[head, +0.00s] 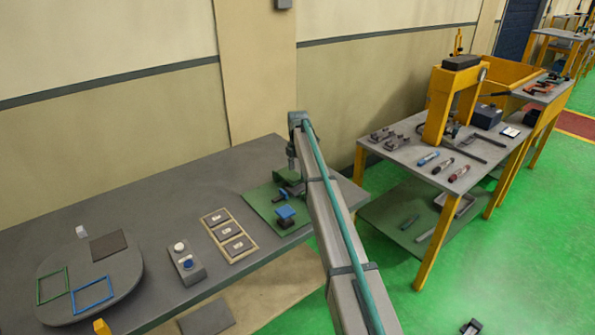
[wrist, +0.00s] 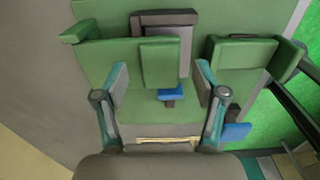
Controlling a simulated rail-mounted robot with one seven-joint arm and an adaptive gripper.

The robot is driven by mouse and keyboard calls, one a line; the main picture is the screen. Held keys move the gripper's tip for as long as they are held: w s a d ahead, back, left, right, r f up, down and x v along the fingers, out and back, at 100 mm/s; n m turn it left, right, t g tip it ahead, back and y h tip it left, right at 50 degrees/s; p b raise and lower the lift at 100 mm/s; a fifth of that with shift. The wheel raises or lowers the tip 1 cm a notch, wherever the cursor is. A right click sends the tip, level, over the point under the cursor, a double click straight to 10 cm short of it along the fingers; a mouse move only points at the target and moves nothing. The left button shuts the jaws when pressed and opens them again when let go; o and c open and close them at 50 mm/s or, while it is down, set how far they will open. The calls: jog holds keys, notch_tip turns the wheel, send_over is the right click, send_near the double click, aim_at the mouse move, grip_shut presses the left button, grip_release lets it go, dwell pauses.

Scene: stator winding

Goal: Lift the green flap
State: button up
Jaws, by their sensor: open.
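My gripper (wrist: 160,78) is open in the wrist view, its two fingers apart, with nothing between them that I can see held. A green fixture with an upright green plate (wrist: 108,62) stands just beyond the fingertips, against a dark grey block (wrist: 170,30). A second green part (wrist: 240,55) with a raised edge is to the right. I cannot tell which green piece is the flap. A small blue piece (wrist: 172,93) shows between the fingers. In the head view my arm reaches over the green base plate (head: 262,208); the gripper tips are hard to make out there.
A blue-topped block (head: 286,214) stands at the front of the base plate. A wooden tray (head: 229,235), a button box (head: 186,262) and a round board with frames (head: 88,280) are to the left. A second table (head: 400,160) with tools stands right, across a gap.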

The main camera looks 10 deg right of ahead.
jog(key=shift+f, duration=0.65)
grip_shut()
